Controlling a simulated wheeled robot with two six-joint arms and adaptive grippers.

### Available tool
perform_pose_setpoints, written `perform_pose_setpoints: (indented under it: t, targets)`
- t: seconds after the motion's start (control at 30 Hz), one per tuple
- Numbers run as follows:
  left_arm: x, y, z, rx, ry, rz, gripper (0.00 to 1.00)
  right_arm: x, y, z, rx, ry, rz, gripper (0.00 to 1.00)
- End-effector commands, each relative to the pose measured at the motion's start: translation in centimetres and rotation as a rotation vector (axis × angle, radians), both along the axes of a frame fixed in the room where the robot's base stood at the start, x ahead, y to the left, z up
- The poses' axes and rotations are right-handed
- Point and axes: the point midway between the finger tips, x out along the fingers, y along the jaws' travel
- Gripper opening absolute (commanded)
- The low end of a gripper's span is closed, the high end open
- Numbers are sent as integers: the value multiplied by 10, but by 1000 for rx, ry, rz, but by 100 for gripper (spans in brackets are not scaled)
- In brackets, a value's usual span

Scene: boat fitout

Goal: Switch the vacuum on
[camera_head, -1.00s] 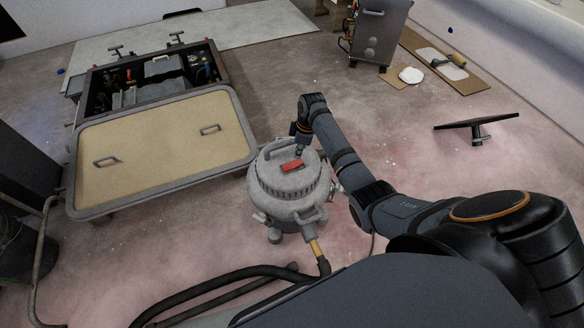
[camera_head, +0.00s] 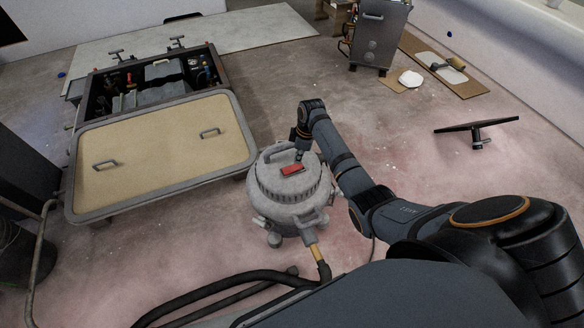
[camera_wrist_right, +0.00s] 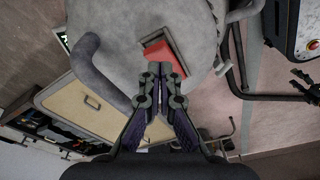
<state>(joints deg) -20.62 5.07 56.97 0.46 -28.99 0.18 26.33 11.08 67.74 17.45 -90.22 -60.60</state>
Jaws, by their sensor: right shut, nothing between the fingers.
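The vacuum (camera_head: 285,192) is a grey drum on feet in the middle of the head view, with a carry handle on its lid. A red rocker switch (camera_head: 292,170) is set in the lid. My right gripper (camera_head: 299,156) points down at the lid, just beside the far edge of the switch. In the wrist view my right gripper (camera_wrist_right: 165,72) is shut and empty. Its fingertips are at the edge of the red switch (camera_wrist_right: 159,51); whether they touch it I cannot tell. The switch looks tilted in its frame.
A hose (camera_head: 230,275) runs from the vacuum's front to the lower left. A tan panel with handles (camera_head: 160,145) and an open tool box (camera_head: 205,62) stand to the left. A grey cabinet (camera_head: 376,45) stands at the back right. Floor right of the vacuum is mostly clear.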

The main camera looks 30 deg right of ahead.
Motion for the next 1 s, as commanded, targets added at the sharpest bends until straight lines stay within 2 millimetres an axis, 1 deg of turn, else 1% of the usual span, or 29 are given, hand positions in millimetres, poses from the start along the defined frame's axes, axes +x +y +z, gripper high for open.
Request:
perform_pose_setpoints:
  t: [0.57,1.0]
  targets:
    - [0,-1,-1,-1,-1,1,57,0,0,0,0,0,0,0]
    - [0,0,-4,0,0,0,57,0,0,-7,0,0,0,0]
